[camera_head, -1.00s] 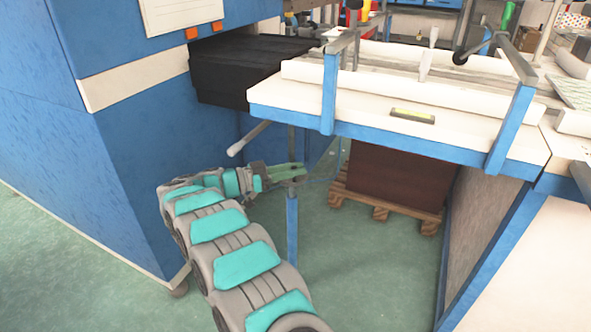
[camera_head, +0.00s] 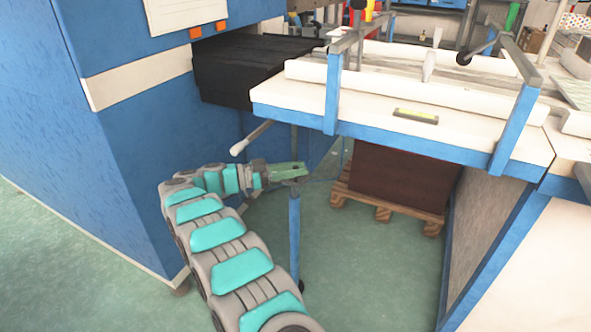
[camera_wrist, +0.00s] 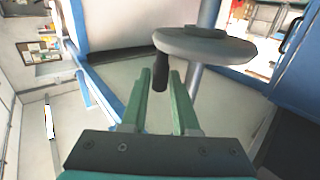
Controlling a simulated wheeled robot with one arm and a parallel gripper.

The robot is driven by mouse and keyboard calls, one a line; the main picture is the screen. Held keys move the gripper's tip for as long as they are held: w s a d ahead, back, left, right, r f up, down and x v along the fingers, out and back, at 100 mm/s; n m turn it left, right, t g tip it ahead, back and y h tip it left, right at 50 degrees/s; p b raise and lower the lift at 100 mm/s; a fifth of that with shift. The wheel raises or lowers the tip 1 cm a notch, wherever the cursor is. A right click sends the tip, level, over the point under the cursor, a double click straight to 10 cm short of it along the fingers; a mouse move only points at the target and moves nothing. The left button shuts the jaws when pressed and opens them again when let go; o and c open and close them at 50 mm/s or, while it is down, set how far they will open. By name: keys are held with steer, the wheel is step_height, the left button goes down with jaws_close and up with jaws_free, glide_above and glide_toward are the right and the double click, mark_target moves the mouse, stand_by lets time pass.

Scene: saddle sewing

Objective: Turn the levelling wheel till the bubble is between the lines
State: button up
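The levelling wheel is a grey disc (camera_wrist: 205,45) on a grey post in the wrist view, with a dark handle (camera_wrist: 160,72) standing out from its left side. My gripper (camera_wrist: 160,85) has two green fingers apart, with the handle in line with the gap at their tips. I cannot tell whether they touch it. In the head view my gripper (camera_head: 290,171) is below the table's left corner, by the blue leg (camera_head: 294,240); the wheel is not clear there. The spirit level (camera_head: 416,115), with a yellow-green vial, lies on the tabletop; its bubble is too small to read.
The white table (camera_head: 290,92) with a blue edge overhangs to the right of my gripper. A light-tipped lever (camera_head: 250,138) sticks out just above my arm. A blue machine (camera_head: 120,160) stands at left. A brown stack (camera_head: 400,180) on a pallet is under the table.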

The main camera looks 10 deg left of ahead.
steer(key=shift+a, duration=0.1)
steer(key=v, duration=0.7)
steer(key=shift+s+a, duration=0.15)
steer(key=shift+a, duration=0.1)
steer(key=shift+o, duration=0.4)
